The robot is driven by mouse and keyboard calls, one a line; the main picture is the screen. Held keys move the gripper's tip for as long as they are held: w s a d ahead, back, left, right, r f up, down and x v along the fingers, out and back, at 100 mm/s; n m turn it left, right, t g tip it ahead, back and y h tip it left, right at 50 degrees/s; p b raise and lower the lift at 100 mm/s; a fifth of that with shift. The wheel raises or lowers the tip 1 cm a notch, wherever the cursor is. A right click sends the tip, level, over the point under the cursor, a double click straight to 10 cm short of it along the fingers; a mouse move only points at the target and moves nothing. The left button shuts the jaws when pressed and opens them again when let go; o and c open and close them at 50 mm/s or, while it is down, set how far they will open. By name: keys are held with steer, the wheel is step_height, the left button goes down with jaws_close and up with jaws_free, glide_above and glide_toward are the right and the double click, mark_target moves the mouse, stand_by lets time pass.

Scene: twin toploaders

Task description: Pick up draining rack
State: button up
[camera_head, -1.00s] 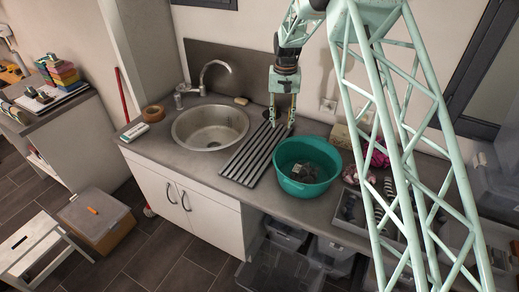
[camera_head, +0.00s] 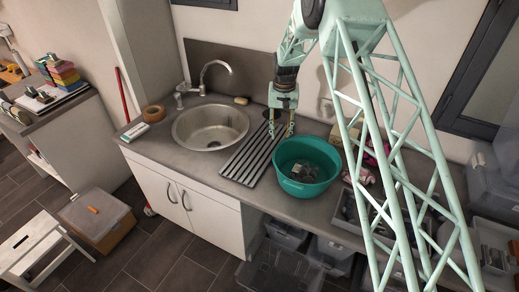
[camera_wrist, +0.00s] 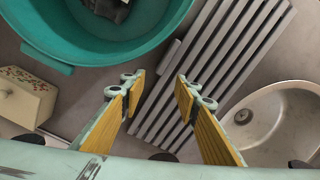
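The draining rack (camera_head: 250,160) is a flat panel of dark and light parallel slats on the counter, between the sink and the teal basin. It also shows in the wrist view (camera_wrist: 215,65), running diagonally below my gripper. My gripper (camera_head: 279,135) hangs over the rack's back end in the head view. In the wrist view my gripper (camera_wrist: 162,98) has its two yellow-padded fingers spread apart with nothing between them. The fingertips appear above the rack; the exact height is hard to tell. The rack's far end is partly hidden by the gripper.
A teal basin (camera_head: 307,168) with dark items inside stands just right of the rack. A round metal sink (camera_head: 210,127) with a faucet (camera_head: 214,72) lies to the left. A patterned box (camera_wrist: 24,97) stands near the basin. A soap bar (camera_head: 241,100) lies behind the sink.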

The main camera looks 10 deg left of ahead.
steer(key=shift+f, duration=0.85)
steer(key=shift+f, duration=0.15)
steer(key=shift+f+p, duration=0.75)
steer(key=shift+f, duration=1.7)
steer(key=shift+c, duration=0.9)
jaws_close()
